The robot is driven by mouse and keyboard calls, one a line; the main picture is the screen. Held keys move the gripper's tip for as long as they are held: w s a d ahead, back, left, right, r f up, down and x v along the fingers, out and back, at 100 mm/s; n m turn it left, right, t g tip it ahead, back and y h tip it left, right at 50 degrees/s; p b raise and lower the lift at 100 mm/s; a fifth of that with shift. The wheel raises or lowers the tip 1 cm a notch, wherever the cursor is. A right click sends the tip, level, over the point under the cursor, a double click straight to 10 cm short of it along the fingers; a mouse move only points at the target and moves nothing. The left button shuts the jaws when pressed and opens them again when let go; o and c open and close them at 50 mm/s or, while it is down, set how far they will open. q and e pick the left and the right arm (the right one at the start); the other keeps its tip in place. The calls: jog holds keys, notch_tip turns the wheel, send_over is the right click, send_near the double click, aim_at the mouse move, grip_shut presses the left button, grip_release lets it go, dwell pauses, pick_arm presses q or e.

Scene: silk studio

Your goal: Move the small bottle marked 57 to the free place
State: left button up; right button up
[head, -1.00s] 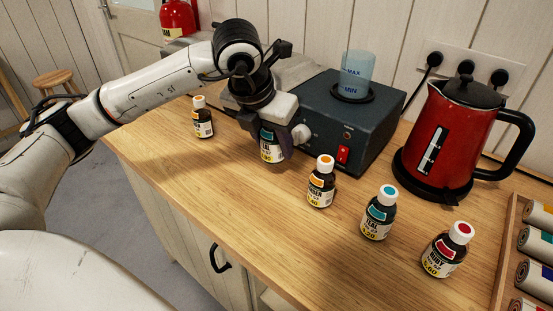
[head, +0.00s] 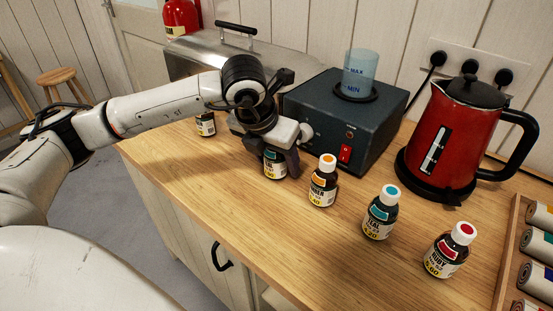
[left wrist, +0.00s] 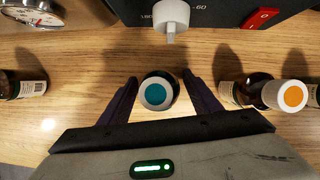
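A dark bottle with a teal cap top stands between the fingers of my left gripper, seen in the head view (head: 275,168) and from above in the left wrist view (left wrist: 155,94). Its number is too small to read surely. My left gripper (left wrist: 160,88) is open around it, with narrow gaps on both sides. The bottle appears upright on the wooden counter (head: 290,230). An orange-topped bottle (head: 323,182) is just right of it. A teal-topped bottle (head: 381,214) and a red-topped bottle (head: 448,250) follow rightward. My right gripper is out of view.
A dark box (head: 325,115) with a red switch and a clear beaker (head: 359,72) stands behind the gripper. A red kettle (head: 450,135) is at right, beside a wooden tray of rolls. Another bottle (head: 205,125) stands left, partly hidden by my arm.

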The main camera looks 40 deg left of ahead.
pick_arm(q)
jog(key=shift+r, duration=0.2)
jog(key=v, duration=1.2)
jog(key=shift+b, duration=0.3)
jog(key=shift+f, duration=0.1)
